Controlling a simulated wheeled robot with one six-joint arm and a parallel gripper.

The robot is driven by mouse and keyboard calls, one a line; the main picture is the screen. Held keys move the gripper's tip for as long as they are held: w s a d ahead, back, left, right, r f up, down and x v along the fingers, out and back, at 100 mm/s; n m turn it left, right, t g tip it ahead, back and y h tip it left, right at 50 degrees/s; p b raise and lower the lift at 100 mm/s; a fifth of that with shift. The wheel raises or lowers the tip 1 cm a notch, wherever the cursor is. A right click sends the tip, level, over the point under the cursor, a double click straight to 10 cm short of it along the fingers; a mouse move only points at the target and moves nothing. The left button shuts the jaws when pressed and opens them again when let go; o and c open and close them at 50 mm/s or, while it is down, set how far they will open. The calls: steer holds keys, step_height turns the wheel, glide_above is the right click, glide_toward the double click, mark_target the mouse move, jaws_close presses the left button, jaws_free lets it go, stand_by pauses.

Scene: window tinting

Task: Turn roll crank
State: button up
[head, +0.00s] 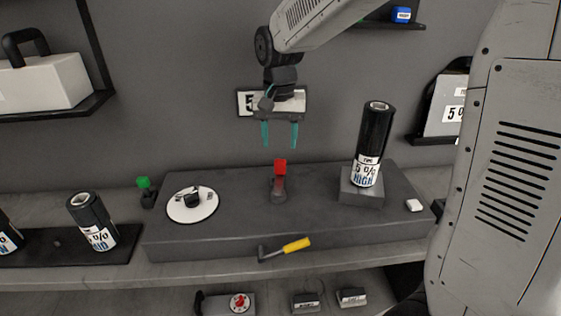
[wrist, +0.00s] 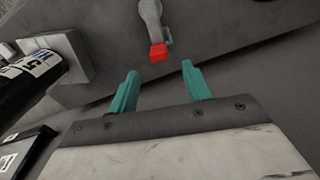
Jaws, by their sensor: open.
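The likely roll crank is a small grey lever with a red knob (head: 280,165), standing on the dark raised block (head: 235,225) near its middle. In the wrist view the red knob (wrist: 158,52) shows just beyond the fingertips, with its grey arm (wrist: 150,20) running to the top edge. My gripper (head: 280,146) hangs above the knob, fingers pointing down, open and empty. In the wrist view its teal fingers (wrist: 159,68) are spread apart. They do not appear to touch the knob.
A white disc (head: 180,212) with a black fitting and a green-knobbed lever (head: 144,184) lie left. A yellow-handled tool (head: 290,247) rests at the block's front edge. A white piece (head: 413,205) lies right. Another black roll (head: 93,222) stands left. Shelves hang on the wall.

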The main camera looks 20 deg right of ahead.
mark_target(280, 159)
step_height(280, 159, down, 7)
steer(key=shift+f, duration=0.15)
steer(key=shift+s, duration=0.1)
steer(key=shift+c, duration=0.3)
jaws_close()
